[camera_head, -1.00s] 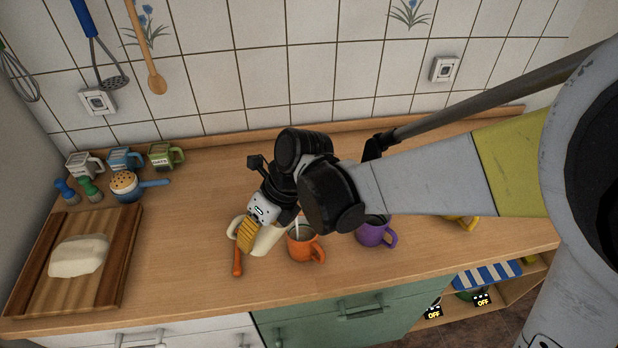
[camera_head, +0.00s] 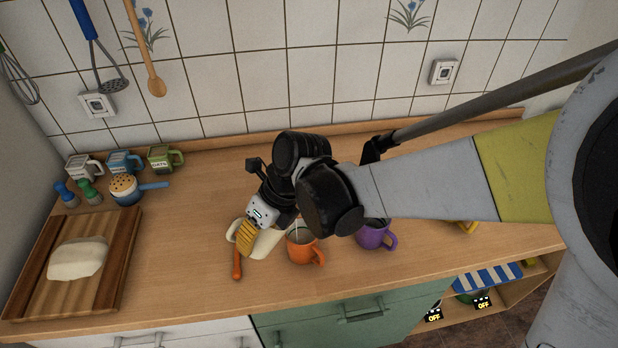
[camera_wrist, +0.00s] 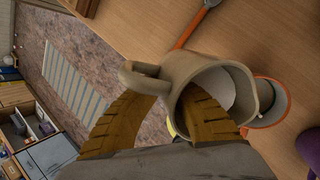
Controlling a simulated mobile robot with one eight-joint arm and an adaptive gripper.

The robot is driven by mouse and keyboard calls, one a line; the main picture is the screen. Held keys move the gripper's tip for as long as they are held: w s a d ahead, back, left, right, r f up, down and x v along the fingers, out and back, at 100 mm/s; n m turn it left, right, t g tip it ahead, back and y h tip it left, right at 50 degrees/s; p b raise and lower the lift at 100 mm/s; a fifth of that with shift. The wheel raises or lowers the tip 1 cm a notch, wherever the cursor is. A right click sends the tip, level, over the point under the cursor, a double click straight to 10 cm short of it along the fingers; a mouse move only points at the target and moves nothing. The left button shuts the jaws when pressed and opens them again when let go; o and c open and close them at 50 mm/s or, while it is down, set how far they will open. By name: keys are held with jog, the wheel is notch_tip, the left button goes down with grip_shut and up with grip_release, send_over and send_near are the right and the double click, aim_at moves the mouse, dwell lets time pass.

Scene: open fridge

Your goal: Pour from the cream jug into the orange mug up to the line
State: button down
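The cream jug (camera_head: 267,242) is in my gripper (camera_head: 246,237), held tilted just left of the orange mug (camera_head: 305,252), its mouth side toward the mug. In the wrist view, the ribbed yellow fingers of my gripper (camera_wrist: 162,112) are closed about the jug (camera_wrist: 192,72) by its handle, and white contents show inside it. The orange mug (camera_wrist: 283,99) stands upright on the counter, partly hidden behind the jug's rim.
A purple mug (camera_head: 373,236) stands close right of the orange mug, and a yellow mug (camera_head: 466,227) farther right, partly hidden by my arm. An orange-handled utensil (camera_head: 237,263) lies left of the jug. A cutting board (camera_head: 122,262) is at the left. The counter between is clear.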

jog(key=shift+y+b, duration=0.4)
jog(key=shift+b, duration=0.15)
dwell(0.7)
dwell(0.4)
jog(key=shift+r+h+p, duration=0.15)
jog(key=shift+h+p, duration=0.15)
jog(key=shift+p, duration=0.15)
jog(key=shift+h, duration=0.3)
dwell(1.0)
jog(key=shift+d+r+t+h+p, duration=0.1)
jog(key=shift+r+t+h+p, duration=0.65)
jog(key=shift+p, duration=0.45)
jog(key=shift+d+h, duration=0.15)
jog(key=shift+h, duration=0.4)
jog(key=shift+w+t, duration=0.15)
jog(key=shift+t, duration=0.1)
jog(key=shift+f, duration=0.1)
